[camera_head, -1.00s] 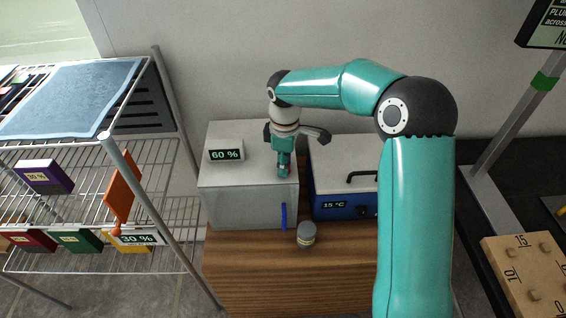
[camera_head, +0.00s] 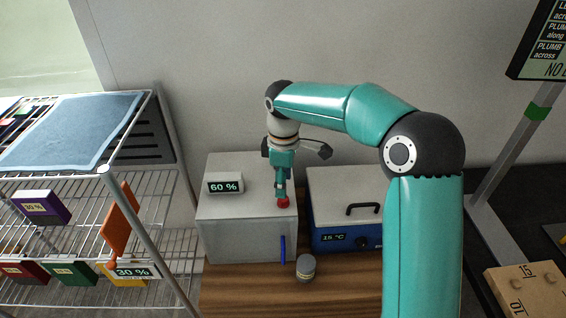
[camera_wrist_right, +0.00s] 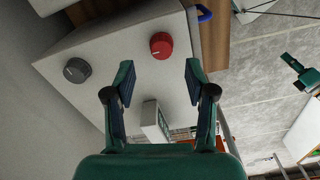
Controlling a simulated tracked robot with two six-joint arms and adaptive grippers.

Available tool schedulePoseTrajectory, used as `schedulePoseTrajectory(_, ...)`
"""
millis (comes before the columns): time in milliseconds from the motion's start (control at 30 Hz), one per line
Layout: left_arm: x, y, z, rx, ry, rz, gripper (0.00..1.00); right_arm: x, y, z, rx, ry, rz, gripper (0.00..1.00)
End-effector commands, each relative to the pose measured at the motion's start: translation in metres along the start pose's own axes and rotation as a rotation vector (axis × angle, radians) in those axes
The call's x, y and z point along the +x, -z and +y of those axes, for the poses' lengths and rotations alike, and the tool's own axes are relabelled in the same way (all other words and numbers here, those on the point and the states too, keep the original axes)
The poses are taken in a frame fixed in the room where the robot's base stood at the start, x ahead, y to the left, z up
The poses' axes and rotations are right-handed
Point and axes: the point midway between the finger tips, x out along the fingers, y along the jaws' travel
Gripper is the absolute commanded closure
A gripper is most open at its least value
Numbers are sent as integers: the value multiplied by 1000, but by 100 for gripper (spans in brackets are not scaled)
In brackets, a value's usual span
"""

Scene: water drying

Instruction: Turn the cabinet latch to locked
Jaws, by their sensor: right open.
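The cabinet (camera_head: 250,235) is a pale grey box with a blue handle (camera_head: 282,250) on its front. A red knob (camera_head: 283,203) sits on its top face, near the right edge. In the right wrist view the red knob (camera_wrist_right: 161,45) and a dark grey knob (camera_wrist_right: 76,70) stand on that face; I cannot tell which one is the latch. My right gripper (camera_head: 282,190) points down above the red knob. In the wrist view its fingers (camera_wrist_right: 159,72) are open and empty, with the red knob beyond them. A teal part (camera_wrist_right: 302,76) at the right edge may be my left gripper.
A "60 %" display (camera_head: 224,183) stands on the cabinet top. A blue box with a grey lid (camera_head: 340,190) is close on the right. A small grey jar (camera_head: 306,267) stands on the wooden top in front. A wire rack (camera_head: 90,215) is at the left.

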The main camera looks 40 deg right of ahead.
Motion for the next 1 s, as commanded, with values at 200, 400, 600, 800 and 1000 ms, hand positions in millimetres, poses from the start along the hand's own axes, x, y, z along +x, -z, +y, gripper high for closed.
schedulePoseTrajectory(200, 0, 0, 0, 0, 0, 0, 100, -43, 1, 1, -1, -3, 4, 45)
schedulePoseTrajectory(400, 0, 0, 0, 0, 0, 0, 100, -63, 1, 1, -1, -2, 2, 45)
schedulePoseTrajectory(600, 0, 0, 0, 0, 0, 0, 100, -67, 1, 1, -1, -1, 1, 45)
schedulePoseTrajectory(800, 1, 0, 0, 0, 0, 0, 100, -67, 1, 1, -1, -1, 1, 45)
schedulePoseTrajectory(1000, 1, 0, 0, 0, 0, 0, 100, -66, 1, 1, -1, -1, 1, 45)
